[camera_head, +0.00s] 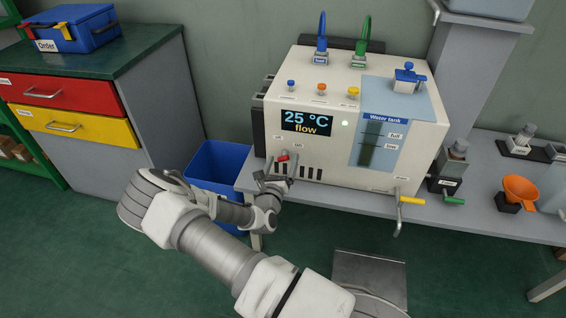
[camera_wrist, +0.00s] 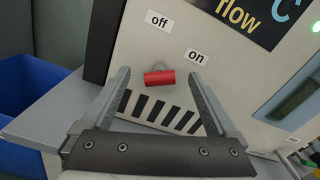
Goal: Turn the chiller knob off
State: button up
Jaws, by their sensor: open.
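The chiller (camera_head: 345,165) is a white box on a grey bench, with a display (camera_head: 306,122) reading "25 °C flow" and a lit green lamp (camera_head: 345,123). Its red knob (camera_head: 283,158) is low on the front left. In the wrist view, the red knob (camera_wrist: 160,77) is a short bar on a grey stem. An "off" label (camera_wrist: 158,19) is above it and an "on" label (camera_wrist: 197,57) is to its upper right. My gripper (camera_wrist: 158,74) is open, one finger on each side of the knob, with gaps on both sides. In the head view, my gripper (camera_head: 277,166) is at the knob.
Dark vent slots (camera_wrist: 160,112) lie just below the knob. A blue bin (camera_head: 215,165) stands left of the bench (camera_head: 345,200). A yellow-handled tap (camera_head: 411,200) sticks out at the chiller's lower right. An orange funnel (camera_head: 520,190) is farther right.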

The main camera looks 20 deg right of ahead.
jog(key=shift+w+d, duration=0.3)
jog(key=shift+w, duration=0.15)
jog(key=c, duration=1.3)
